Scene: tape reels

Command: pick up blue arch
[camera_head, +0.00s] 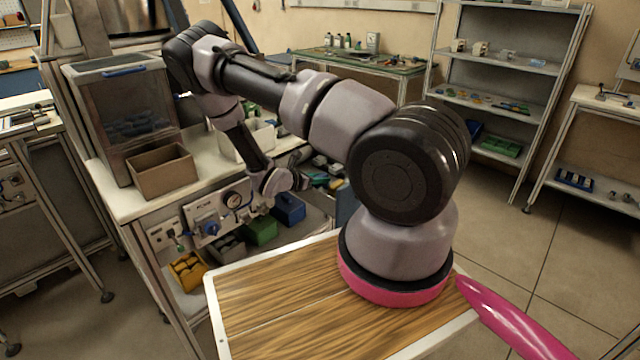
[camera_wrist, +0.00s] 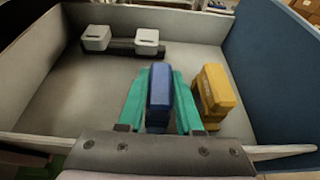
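The blue arch (camera_wrist: 160,88) sits in a grey bin (camera_wrist: 95,80) in the wrist view, seen nearly end-on as a narrow block. My gripper (camera_wrist: 162,75) has teal fingers on the left and right sides of the blue arch. The fingertips lie very close to its sides; whether they press on it cannot be told. The lower part of the arch is hidden by the gripper body. In the head view, my arm reaches down beyond the white table, and the fingers and the arch cannot be made out there.
A yellow block (camera_wrist: 214,92) stands just right of the right finger. Two white-topped pieces on a dark bar (camera_wrist: 121,47) lie at the bin's far left. A blue wall (camera_wrist: 285,75) rises at right. A brown open box (camera_head: 162,172) stands on the white table in the head view.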

